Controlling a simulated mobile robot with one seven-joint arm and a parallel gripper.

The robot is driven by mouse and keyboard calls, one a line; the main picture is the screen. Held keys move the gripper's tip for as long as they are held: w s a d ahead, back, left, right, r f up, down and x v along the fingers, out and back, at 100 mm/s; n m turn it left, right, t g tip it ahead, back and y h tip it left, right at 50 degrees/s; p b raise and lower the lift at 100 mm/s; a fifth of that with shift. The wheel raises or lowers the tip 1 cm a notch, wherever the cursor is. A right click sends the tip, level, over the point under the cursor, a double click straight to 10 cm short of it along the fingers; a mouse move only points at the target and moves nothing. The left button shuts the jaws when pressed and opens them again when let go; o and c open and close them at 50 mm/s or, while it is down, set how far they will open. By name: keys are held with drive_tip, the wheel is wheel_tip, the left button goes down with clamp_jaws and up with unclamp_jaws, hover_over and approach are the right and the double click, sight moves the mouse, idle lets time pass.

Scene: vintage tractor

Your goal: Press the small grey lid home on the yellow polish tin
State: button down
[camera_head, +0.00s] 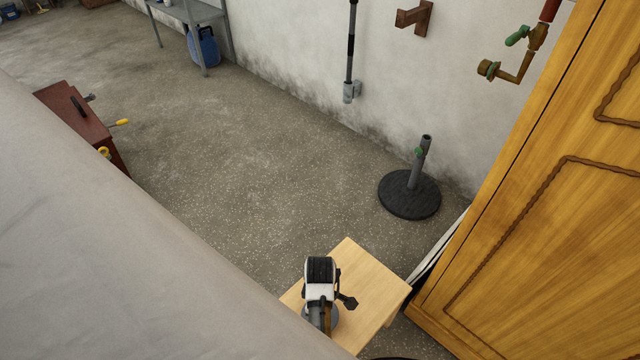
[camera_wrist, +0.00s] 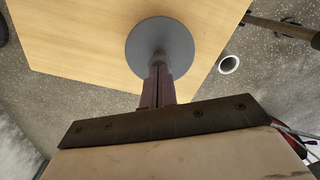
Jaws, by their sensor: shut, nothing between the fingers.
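The grey lid (camera_wrist: 140,45) is a flat round disc over the wooden table in the wrist view. In the head view only its edge (camera_head: 335,317) shows around my gripper. My gripper (camera_wrist: 158,68) is shut and empty, its fingertips together over the lid's near half. Whether they touch the lid, I cannot tell. In the head view my gripper (camera_head: 321,326) points down at the same spot. No yellow tin shows; anything under the lid is hidden, so I cannot tell how the lid sits.
The small wooden table (camera_head: 372,282) has a bare top around the lid. A wooden cabinet (camera_head: 540,190) stands close on the right. A large grey covered surface (camera_head: 120,250) fills the left. A round black stand (camera_head: 409,197) is on the floor behind.

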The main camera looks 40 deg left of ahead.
drive_tip(key=shift+f, duration=0.55)
wheel_tip(320, 180, up, 6)
drive_tip(key=p, duration=0.7)
drive_tip(key=shift+r, duration=0.2)
drive_tip(key=shift+f, duration=0.1)
idle(0.3)
